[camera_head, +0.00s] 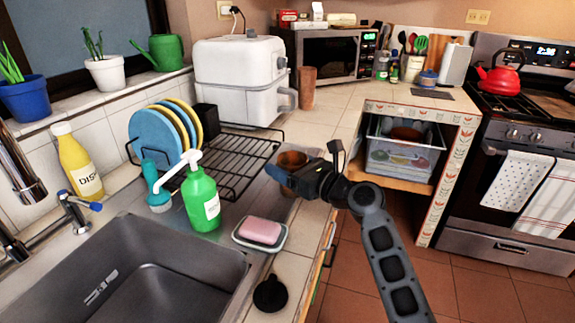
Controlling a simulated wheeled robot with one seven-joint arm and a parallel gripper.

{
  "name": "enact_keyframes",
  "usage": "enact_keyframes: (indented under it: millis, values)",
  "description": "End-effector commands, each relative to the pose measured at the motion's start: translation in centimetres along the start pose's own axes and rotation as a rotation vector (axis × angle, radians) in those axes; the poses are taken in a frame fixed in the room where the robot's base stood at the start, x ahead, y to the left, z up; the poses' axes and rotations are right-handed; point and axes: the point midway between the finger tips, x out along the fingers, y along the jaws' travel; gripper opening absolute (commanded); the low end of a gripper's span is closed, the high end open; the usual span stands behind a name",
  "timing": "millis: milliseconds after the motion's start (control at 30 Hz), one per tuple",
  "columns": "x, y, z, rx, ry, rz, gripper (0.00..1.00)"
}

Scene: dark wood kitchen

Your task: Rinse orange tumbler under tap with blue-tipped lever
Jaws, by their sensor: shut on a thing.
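The orange tumbler (291,159), brownish orange, stands upright at my gripper (286,178), over the right edge of the drainer area beside the dish rack. My gripper is shut on it, and the fingers and wrist hide part of its near side. The tap (22,165) is at the far left, partly cut off by the picture edge. A lever with a blue tip (95,206) stands by the sink's back left rim. The grey sink (150,265) is at lower left, apart from the tumbler. No water stream shows.
The rack (240,158) holds plates. A yellow soap bottle (77,165) stands behind the sink.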

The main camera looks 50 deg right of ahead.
Motion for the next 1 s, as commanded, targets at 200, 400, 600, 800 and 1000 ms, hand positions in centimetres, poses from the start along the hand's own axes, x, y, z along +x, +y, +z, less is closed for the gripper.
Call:
enact_keyframes:
  millis: [200, 400, 600, 800, 1000]
  values:
    - [0.0, 0.0, -0.3, 0.0, 0.001, 0.0, 0.87]
    - [0.0, 0.0, -0.3, 0.0, 0.001, 0.0, 1.0]
    - [0.0, 0.0, 0.0, 0.0, 0.0, 0.0, 1.0]
    - [-2.1, -0.1, -0.1, 0.001, 0.001, -0.003, 1.0]
    - [-6.3, 0.0, -0.1, 0.001, 0.002, -0.003, 1.0]
